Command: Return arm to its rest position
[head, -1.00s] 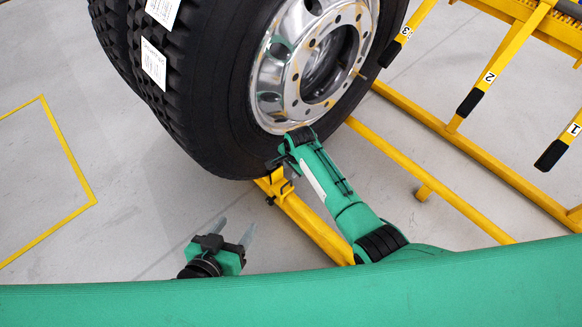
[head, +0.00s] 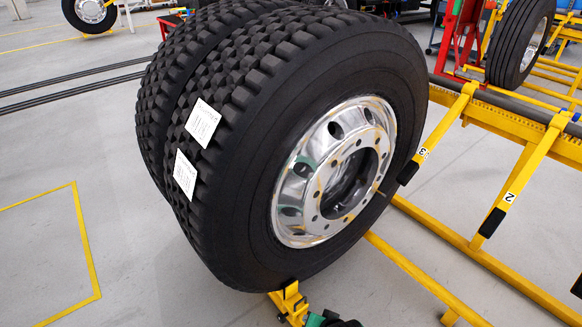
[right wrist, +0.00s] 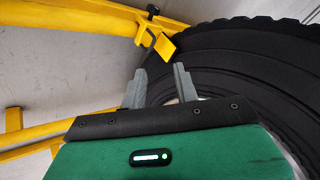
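A large wheel with a black treaded tyre (head: 345,62) and a shiny silver rim (head: 300,198) stands upright in the head view, with a second tyre (head: 205,50) close behind it. Only a small green and black piece of my arm shows at the bottom edge of the head view; no gripper fingers show there. In the right wrist view my right gripper (right wrist: 159,88) has its two grey fingers apart with nothing between them. The black tyre (right wrist: 240,65) fills the background beyond the fingers. Whether they touch it is unclear. My left gripper is out of view.
A yellow frame (head: 480,262) with numbered arms (head: 522,172) lies to the right of the wheel. A yellow stop (head: 290,300) sits at its base. Another wheel (head: 520,45) stands at the upper right. The grey floor at left is clear inside yellow lines (head: 85,240).

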